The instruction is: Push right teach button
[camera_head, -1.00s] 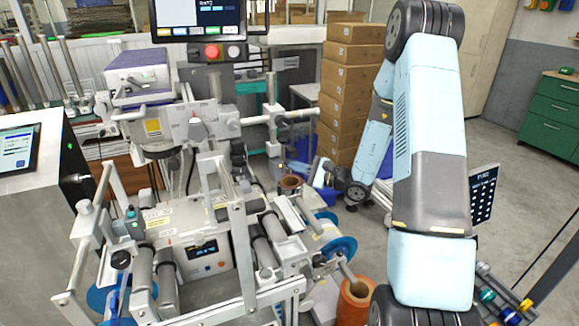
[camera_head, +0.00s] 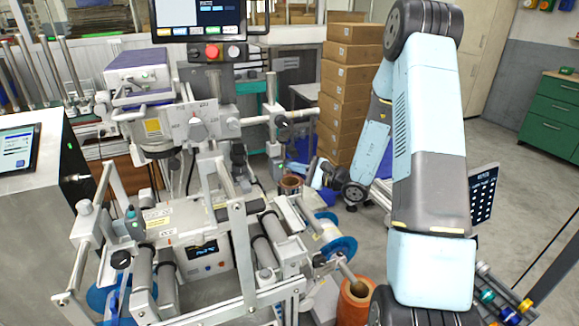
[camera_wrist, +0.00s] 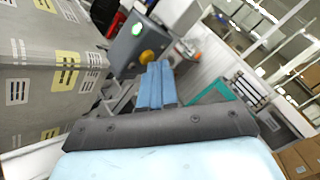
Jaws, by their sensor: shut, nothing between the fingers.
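In the wrist view my gripper (camera_wrist: 155,72) shows as two blue fingers held together with nothing between them. Just beyond the fingertips, up and to the left, is a grey box (camera_wrist: 125,50) with a lit green button (camera_wrist: 136,29) and an orange-yellow knob-like part (camera_wrist: 149,57). I cannot tell whether the green button is the right teach button. The fingertips appear apart from it. In the head view the machine (camera_head: 205,220) stands at left and centre. A small box with green buttons (camera_head: 131,213) sits on its left side. My fingers are not clear in the head view.
A large grey labelled panel (camera_wrist: 55,80) lies close on the left of the wrist view. Stacked cardboard boxes (camera_head: 350,90) stand behind my arm. An orange roll (camera_head: 354,300) and a blue-flanged reel (camera_head: 335,238) are at the machine's right.

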